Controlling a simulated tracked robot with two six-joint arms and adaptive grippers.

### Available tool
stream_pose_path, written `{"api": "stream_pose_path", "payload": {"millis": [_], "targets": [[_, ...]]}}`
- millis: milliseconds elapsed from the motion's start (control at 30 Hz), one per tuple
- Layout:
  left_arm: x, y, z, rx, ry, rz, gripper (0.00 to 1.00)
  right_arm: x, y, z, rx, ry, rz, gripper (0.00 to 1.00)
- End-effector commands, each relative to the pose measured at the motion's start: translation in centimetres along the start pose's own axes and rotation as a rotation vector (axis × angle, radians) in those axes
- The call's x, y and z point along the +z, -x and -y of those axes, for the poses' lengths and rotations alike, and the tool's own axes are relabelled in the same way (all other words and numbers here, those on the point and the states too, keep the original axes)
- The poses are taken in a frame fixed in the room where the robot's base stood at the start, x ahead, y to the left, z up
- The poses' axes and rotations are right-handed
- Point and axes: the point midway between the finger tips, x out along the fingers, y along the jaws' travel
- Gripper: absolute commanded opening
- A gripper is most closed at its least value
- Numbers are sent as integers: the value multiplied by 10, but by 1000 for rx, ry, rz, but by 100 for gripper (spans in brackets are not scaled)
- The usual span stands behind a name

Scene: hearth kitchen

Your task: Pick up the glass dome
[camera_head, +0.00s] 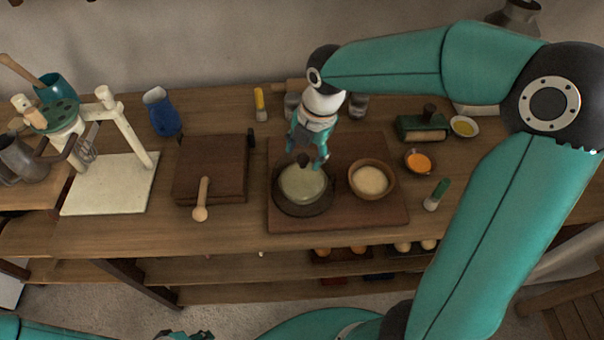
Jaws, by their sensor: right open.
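The glass dome (303,187) is a pale, greenish cover with a dark knob (303,160) on top. It sits on a dark round plate (284,207) on a brown board. My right gripper (308,157) points down over the dome, open, with its fingers close beside the knob. I cannot tell whether they touch it. My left gripper (185,335) shows only as a small part at the bottom edge, far from the dome, and its fingers are not clear.
A bowl of pale grains (371,180) stands right of the dome on the same board (340,218). Small jars (359,106) stand behind my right gripper. An orange bowl (418,161) stands farther right.

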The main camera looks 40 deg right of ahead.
Motion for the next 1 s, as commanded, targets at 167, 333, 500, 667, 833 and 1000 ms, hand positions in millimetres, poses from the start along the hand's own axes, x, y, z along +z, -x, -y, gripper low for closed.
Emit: {"api": "stream_pose_path", "payload": {"millis": [167,333,500,667,833,1000], "targets": [[0,3,-1,0,0,0,40,0,-20,0,-1,-1,0,59],[0,3,-1,0,0,0,40,0,-24,0,1,-1,0,59],[0,3,-1,0,0,0,40,0,-24,0,1,-1,0,49],[0,3,-1,0,0,0,40,0,-24,0,1,-1,0,23],[0,3,-1,0,0,0,40,0,-23,0,1,-2,1,0],[0,3,-1,0,0,0,40,0,-23,0,2,-2,1,0]]}}
